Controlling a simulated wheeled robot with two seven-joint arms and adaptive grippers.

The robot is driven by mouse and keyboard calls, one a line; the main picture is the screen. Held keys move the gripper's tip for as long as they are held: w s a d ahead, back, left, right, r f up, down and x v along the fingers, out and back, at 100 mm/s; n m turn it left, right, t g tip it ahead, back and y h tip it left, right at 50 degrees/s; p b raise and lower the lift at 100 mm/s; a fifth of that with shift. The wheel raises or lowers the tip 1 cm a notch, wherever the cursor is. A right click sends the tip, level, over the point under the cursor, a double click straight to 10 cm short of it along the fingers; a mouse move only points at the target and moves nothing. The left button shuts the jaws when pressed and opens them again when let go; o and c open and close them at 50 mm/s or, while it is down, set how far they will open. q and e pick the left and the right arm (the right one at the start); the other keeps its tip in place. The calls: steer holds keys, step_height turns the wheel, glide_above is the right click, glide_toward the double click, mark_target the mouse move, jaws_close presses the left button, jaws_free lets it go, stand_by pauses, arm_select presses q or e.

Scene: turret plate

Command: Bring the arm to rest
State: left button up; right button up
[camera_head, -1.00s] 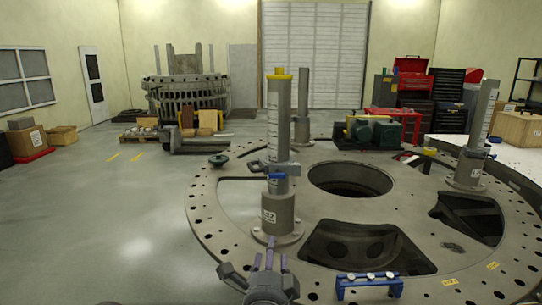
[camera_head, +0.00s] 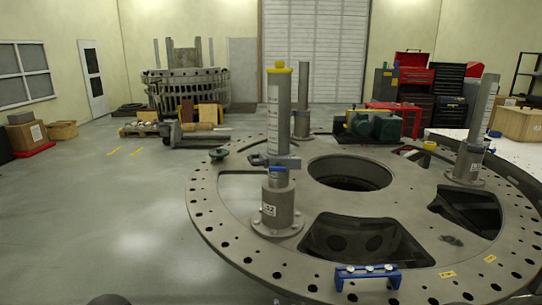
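Neither of my grippers is in view. The turret plate (camera_head: 228,252), a large grey disc with a hole-studded rim, fills the right and front of the head view. A grey post (camera_head: 280,105) with a yellow cap (camera_head: 279,67) stands upright on its left part. A blue bar (camera_head: 367,278) with several pale knobs lies on the front of the plate.
Two more posts stand on the plate, at the back (camera_head: 302,105) and at the right (camera_head: 482,115). A green machine (camera_head: 376,126) and tool chests (camera_head: 413,80) are behind. A pallet jack (camera_head: 180,140) is at the back left.

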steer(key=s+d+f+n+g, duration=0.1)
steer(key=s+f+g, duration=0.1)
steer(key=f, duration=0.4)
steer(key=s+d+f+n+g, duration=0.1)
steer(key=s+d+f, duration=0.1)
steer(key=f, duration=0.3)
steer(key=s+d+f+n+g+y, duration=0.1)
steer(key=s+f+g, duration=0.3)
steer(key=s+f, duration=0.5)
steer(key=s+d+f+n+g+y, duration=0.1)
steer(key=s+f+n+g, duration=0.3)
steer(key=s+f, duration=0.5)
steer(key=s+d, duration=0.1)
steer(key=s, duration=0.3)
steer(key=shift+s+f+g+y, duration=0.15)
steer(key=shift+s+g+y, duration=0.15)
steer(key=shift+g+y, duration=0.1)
